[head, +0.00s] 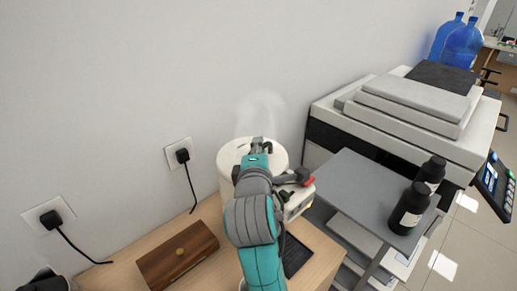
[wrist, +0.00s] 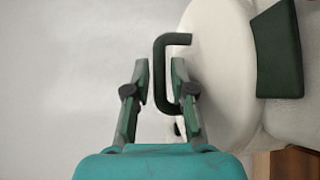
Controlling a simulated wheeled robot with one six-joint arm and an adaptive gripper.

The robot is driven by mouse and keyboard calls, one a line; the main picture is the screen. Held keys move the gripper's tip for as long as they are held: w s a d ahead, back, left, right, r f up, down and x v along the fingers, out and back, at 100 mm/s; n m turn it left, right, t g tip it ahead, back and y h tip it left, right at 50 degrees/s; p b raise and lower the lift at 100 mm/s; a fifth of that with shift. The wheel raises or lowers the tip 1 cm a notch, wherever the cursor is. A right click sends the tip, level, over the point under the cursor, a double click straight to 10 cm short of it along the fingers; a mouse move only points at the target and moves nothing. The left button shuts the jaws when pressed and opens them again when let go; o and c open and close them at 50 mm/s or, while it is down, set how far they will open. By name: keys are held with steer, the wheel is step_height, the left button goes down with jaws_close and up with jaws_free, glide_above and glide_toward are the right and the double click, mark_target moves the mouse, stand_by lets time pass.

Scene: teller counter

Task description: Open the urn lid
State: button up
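The white urn (head: 228,158) stands on the wooden counter against the wall, with faint steam above it. Its pale rounded top (wrist: 222,85) fills the right of the wrist view. A dark C-shaped handle (wrist: 160,75) stands out from the lid edge. My gripper (wrist: 161,80) is open, with one finger on each side of the handle's long bar; gaps show between bar and fingers. In the head view my gripper (head: 258,146) is over the urn's top, and my arm hides part of the urn's front. The lid looks closed, though its seam is hard to see.
A wooden box (head: 178,256) lies on the counter at left. Two wall plugs with black cords (head: 183,155) are behind. A grey shelf (head: 350,185) with dark bottles (head: 409,210) and a large printer (head: 410,115) stand at right.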

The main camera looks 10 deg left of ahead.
steer(key=shift+w, duration=0.2)
jaws_close()
